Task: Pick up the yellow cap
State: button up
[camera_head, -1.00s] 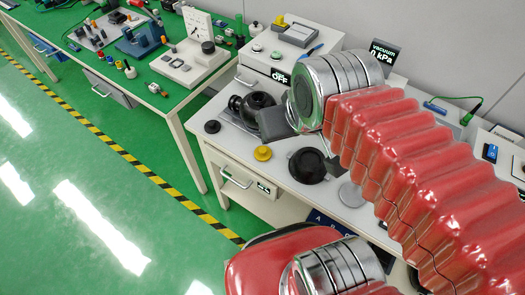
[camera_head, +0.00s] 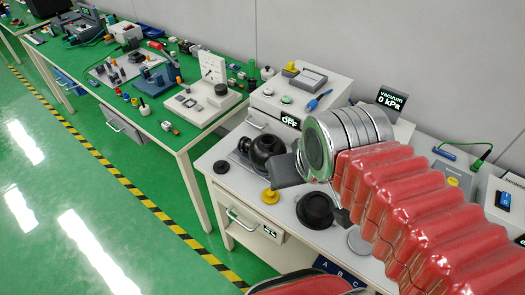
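The yellow cap (camera_head: 270,196) is a small round piece lying on the white workbench (camera_head: 225,190), left of a larger black round part (camera_head: 315,209). My gripper (camera_head: 313,194) is at the end of my red, ribbed arm, above the bench. One grey finger shows just above and right of the cap in the picture, and the other shows lower right near the black part. The fingers stand apart with no held thing visible between them. The cap is in plain view, apart from the black part; its height below the finger is hard to judge.
A black ball-shaped fitting (camera_head: 266,150) stands just behind the cap, and a small black cap (camera_head: 221,167) lies to its left. A green-topped table (camera_head: 150,118) is at the left.

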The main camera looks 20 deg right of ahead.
aim_at(270, 198)
jog(key=k, duration=1.25)
jog(key=u, duration=0.2)
jog(key=i, duration=0.75)
jog(key=u, duration=0.6)
jog(key=i, duration=0.7)
jog(key=u, duration=0.3)
